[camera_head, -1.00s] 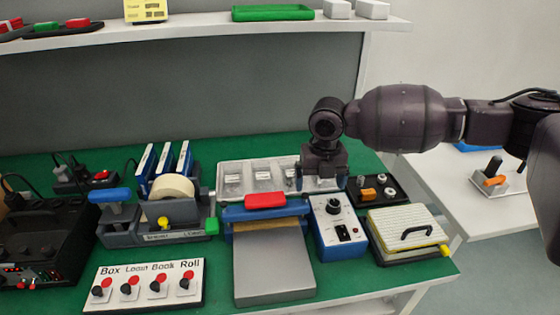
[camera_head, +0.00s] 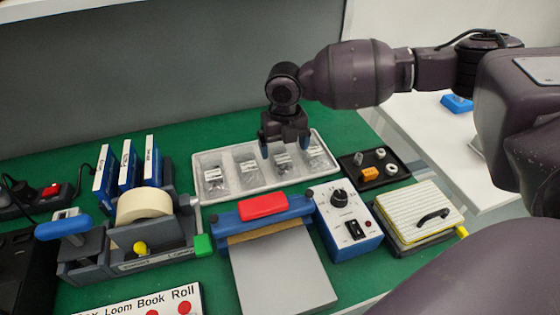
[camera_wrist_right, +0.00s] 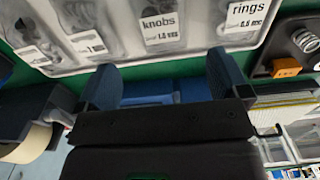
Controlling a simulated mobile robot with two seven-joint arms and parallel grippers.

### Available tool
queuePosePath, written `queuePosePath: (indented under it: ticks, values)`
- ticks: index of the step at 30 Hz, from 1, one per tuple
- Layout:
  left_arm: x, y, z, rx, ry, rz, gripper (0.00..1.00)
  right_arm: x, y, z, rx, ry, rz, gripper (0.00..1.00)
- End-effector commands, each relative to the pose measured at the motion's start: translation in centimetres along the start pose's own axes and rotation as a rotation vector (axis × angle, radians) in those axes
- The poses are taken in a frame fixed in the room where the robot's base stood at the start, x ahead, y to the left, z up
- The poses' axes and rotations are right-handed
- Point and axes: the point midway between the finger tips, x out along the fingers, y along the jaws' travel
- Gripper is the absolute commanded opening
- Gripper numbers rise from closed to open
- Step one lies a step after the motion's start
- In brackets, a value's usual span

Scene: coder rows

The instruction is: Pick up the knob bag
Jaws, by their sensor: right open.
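The knob bag (camera_head: 282,165) is a clear bag with a white label, third from the left in a pale tray (camera_head: 240,191). In the right wrist view its label reads "knobs" (camera_wrist_right: 160,30), and the bag lies ahead of my fingertips, between their lines. My right gripper (camera_head: 285,147) points down above the tray near this bag, partly covering its far end in the head view. In the right wrist view my right gripper (camera_wrist_right: 163,75) is open, with nothing between its blue-grey fingers. My left gripper is not in view.
A rings bag (camera_wrist_right: 247,15) lies right of the knob bag, with other bags to the left. A sealer with a red bar (camera_head: 263,206) and a blue control box (camera_head: 347,222) stand in front. A black tray (camera_head: 392,184) with small parts is at right.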

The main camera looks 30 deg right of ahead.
Motion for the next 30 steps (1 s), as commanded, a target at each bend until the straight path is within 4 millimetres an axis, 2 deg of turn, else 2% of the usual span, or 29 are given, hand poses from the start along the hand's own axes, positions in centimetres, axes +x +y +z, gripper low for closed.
queuePosePath:
  ticks: [1,8,14,18,26,30]
  values:
    - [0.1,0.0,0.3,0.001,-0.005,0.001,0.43,1.0,0.0,0.0,0.0,0.004,-0.001,0.94]
    - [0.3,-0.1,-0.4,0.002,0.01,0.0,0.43,2.1,-0.1,0.0,0.0,0.002,-0.001,0.94]
    - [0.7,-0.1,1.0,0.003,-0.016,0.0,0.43,5.0,-0.4,0.0,0.001,0.007,-0.003,0.94]
    - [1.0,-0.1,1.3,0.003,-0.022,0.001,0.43,6.5,-0.4,0.0,0.002,0.005,-0.001,0.94]
    - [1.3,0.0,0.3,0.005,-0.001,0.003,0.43,6.4,-0.3,0.1,0.002,-0.001,0.001,0.94]
    - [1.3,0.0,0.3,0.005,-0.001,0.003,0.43,6.4,-0.3,0.1,0.002,-0.001,0.001,0.72]
